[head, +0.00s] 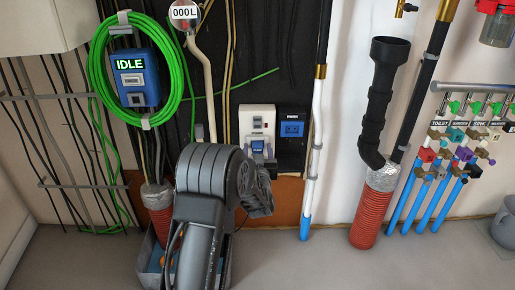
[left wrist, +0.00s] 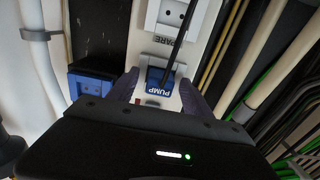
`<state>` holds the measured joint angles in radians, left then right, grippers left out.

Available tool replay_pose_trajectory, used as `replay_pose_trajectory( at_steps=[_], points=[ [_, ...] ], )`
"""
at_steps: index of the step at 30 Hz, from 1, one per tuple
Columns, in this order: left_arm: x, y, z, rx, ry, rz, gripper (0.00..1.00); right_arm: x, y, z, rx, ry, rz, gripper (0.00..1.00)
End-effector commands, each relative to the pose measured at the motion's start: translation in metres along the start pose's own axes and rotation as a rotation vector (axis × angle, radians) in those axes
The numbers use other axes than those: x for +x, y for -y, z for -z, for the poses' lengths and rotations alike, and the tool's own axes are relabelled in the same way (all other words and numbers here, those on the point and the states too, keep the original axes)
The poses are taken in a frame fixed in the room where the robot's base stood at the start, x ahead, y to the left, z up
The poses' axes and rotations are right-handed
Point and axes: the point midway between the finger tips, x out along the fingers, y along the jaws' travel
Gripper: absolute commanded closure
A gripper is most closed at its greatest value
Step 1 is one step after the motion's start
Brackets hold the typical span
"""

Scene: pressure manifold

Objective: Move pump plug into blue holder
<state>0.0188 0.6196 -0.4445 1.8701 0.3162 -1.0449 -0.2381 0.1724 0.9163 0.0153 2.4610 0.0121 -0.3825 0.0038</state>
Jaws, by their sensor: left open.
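The pump plug (left wrist: 156,76) is a blue block with a white PUMP label and a dark cable. It sits in the lower part of a white socket panel on the wall, and also shows in the head view (head: 257,146). The blue holder (head: 292,129) is mounted just right of that panel in the head view; it lies left of the plug in the left wrist view (left wrist: 92,84). My left gripper (left wrist: 160,90) is open, its fingers on either side of the plug; finger contact cannot be told. In the head view my left gripper (head: 258,158) is partly hidden by its own arm.
A second socket marked SPARE (left wrist: 172,14) is on the same panel. A white pole (head: 313,150) stands right of the holder. A green hose coil (head: 92,70) surrounds a blue IDLE box (head: 138,80) at left. A black pipe (head: 380,100) stands farther right.

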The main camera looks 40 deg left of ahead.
Motion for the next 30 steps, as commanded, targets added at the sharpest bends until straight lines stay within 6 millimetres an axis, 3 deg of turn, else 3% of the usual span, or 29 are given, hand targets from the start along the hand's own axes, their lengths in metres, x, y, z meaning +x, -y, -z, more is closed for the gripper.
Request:
replay_pose_trajectory(
  at_steps=[13,30],
  points=[
    [0.0,-0.0001,-0.0001,0.0,0.0,0.0,0.42,0.0026,-0.0009,-0.0002,0.0,0.0,0.0,1.0],
    [0.0,0.0,-0.0001,0.0,0.0,0.0,0.88,0.0026,-0.001,-0.0002,0.0,0.0,0.0,1.0]
  ],
)
